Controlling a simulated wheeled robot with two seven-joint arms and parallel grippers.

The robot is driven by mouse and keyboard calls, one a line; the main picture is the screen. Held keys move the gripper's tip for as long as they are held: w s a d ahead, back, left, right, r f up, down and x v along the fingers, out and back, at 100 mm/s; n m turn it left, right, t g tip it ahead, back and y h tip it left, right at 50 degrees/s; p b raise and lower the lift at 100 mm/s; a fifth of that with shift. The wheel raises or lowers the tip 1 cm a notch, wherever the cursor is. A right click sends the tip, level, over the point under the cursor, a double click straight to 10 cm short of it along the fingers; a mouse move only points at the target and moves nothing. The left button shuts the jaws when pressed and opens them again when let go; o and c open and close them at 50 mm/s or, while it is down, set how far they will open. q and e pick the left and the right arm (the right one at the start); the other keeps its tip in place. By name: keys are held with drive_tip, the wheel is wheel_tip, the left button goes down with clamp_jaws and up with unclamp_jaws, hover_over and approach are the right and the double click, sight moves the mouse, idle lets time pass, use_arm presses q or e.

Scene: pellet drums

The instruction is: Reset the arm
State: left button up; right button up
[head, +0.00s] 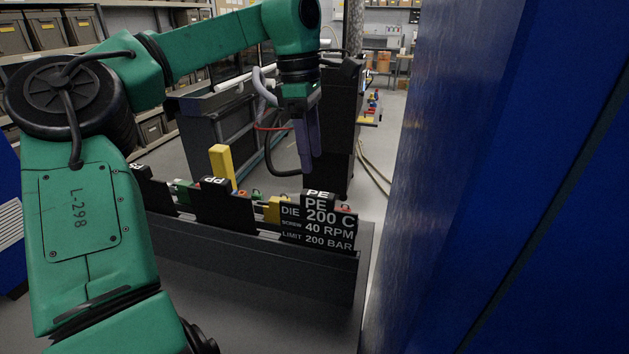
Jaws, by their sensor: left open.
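My left arm, green with black joints, comes in from the left and bends over at the top middle. My left gripper (308,145) points down above the far side of the dark bin unit, with its long grey-violet fingers seen nearly edge-on. It is open, and nothing shows between the fingers. My right gripper is not in view.
A dark bin unit (250,262) holds small coloured parts and carries PP and PE labels, plus a sign (318,226) reading 200 C. A yellow block (221,166) stands upright there. A blue panel (510,180) fills the right side. Shelves (60,50) stand at the back left.

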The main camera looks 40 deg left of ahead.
use_arm(q)
drive_tip(key=shift+a+r, duration=0.1)
drive_tip(key=shift+r, duration=0.5)
drive_tip(key=shift+r, duration=0.1)
